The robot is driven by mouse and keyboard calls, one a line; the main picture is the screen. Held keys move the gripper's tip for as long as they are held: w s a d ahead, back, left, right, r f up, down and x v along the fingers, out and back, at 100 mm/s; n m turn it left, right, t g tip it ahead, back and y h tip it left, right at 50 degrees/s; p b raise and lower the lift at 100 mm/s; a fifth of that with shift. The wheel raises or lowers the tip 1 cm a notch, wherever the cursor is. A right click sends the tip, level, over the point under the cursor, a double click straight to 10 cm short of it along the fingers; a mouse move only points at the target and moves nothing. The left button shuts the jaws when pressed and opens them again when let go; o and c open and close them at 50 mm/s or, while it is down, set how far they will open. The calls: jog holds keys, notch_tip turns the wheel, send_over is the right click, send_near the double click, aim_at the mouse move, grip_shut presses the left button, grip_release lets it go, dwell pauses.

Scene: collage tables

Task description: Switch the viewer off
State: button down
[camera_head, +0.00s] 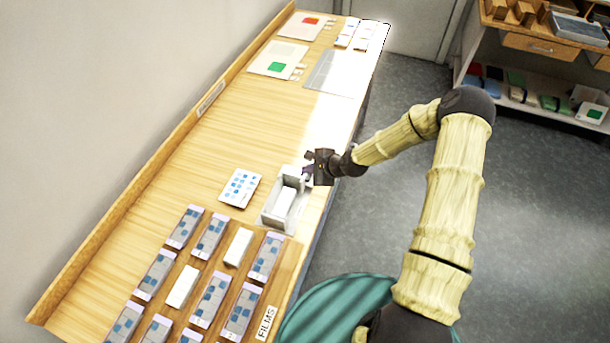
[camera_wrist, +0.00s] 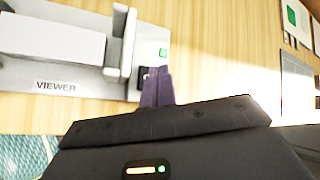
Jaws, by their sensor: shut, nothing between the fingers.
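The viewer (camera_head: 268,217) is a grey tray-like device near the right edge of the wooden table. A white block lies in it. My gripper (camera_head: 308,171) is at the viewer's far right end.
A white card with blue marks (camera_head: 240,187) lies left of the viewer. A wooden tray labelled FILMS (camera_head: 267,322) holds several film blocks nearer me. Cards and a grey mat (camera_head: 335,73) lie at the far end. The table between is clear.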

aim_at(309, 177)
jog(key=shift+f, duration=0.45)
jog(key=shift+f+b, duration=0.2)
jog(key=shift+b, duration=0.2)
dwell(0.3)
jog(key=shift+r+p, duration=0.55)
jog(key=shift+r, duration=0.2)
notch_tip(309, 177, up, 6)
jog(key=p, duration=0.4)
dwell(0.3)
jog(key=shift+s, duration=0.1)
dwell(0.4)
